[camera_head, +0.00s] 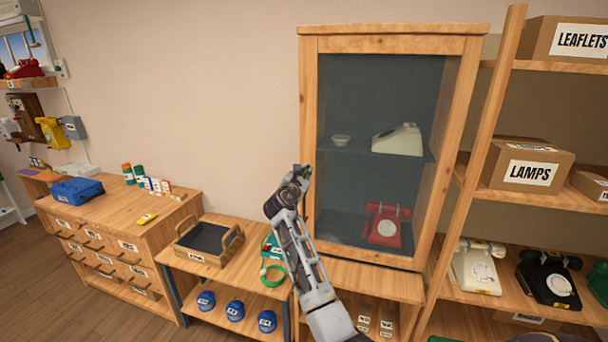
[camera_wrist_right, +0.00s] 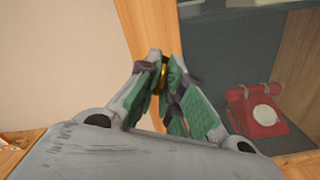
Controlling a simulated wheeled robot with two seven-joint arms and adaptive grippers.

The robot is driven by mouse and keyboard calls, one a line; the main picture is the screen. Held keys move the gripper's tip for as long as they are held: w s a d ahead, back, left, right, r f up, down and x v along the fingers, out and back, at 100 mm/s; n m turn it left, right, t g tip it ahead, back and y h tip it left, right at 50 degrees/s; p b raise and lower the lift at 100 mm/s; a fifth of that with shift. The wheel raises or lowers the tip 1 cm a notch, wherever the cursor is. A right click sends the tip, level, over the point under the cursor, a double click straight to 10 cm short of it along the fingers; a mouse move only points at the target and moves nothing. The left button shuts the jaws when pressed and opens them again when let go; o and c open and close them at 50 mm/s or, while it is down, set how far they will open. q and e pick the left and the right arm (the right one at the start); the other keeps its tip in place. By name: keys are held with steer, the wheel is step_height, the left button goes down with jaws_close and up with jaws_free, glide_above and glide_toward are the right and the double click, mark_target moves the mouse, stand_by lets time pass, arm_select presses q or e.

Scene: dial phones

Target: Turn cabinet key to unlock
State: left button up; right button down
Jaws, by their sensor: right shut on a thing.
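The wooden cabinet (camera_head: 309,110) with a glass door (camera_head: 380,95) stands in the middle of the head view, its door shut. My right gripper (camera_head: 303,172) is at the left side of the door frame. In the right wrist view my right gripper (camera_wrist_right: 162,70) is shut, and a small brass-coloured key (camera_wrist_right: 162,76) shows between its fingertips against the wooden frame (camera_wrist_right: 140,30). Most of the key is hidden by the fingers, and its turn angle cannot be told. My left gripper is not in view.
Inside the cabinet are a red phone (camera_head: 384,226), a cream phone (camera_head: 398,140) and a small bowl (camera_head: 341,140). A low bench with a wooden tray (camera_head: 208,240) stands at left. Shelves with boxes (camera_head: 527,166) and phones adjoin the cabinet's right side.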

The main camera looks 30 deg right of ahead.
steer(key=m+b, duration=0.1)
steer(key=m, duration=0.3)
steer(key=shift+f+m, duration=0.1)
steer(key=shift+m, duration=0.3)
steer(key=m+b, duration=0.2)
steer(key=m, duration=0.2)
steer(key=shift+s+f+b, duration=0.1)
steer(key=shift+f+b, duration=0.05)
steer(key=shift+b, duration=0.25)
steer(key=shift+m+b, duration=0.5)
steer(key=shift+m, duration=0.6)
steer(key=shift+m+b, duration=0.55)
steer(key=shift+m, duration=0.15)
steer(key=c, duration=1.6)
jaws_free()
steer(key=shift+d, duration=0.1)
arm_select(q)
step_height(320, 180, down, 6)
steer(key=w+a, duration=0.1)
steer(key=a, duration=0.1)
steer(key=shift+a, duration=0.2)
arm_select(e)
steer(key=shift+o, duration=0.2)
